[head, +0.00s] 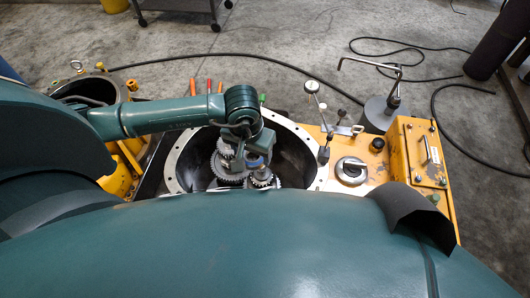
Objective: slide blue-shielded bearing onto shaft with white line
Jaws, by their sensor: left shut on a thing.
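My left gripper (256,153) points down into the round grey housing (303,132). It is shut on a small blue-rimmed part (257,162), which looks like the blue-shielded bearing and is mostly hidden by the jaws. The part is above a toothed gear (262,181) on the right of the gear cluster. Another gear stack (226,168) stands just to the left. The shaft with the white line cannot be made out; the gripper covers the view there. I cannot tell whether the bearing touches a shaft. My right gripper is not in view.
A yellow-trimmed open casing (90,88) stands at the left. Coloured handles (193,87) stick up behind my left arm. My body hides the housing's near side.

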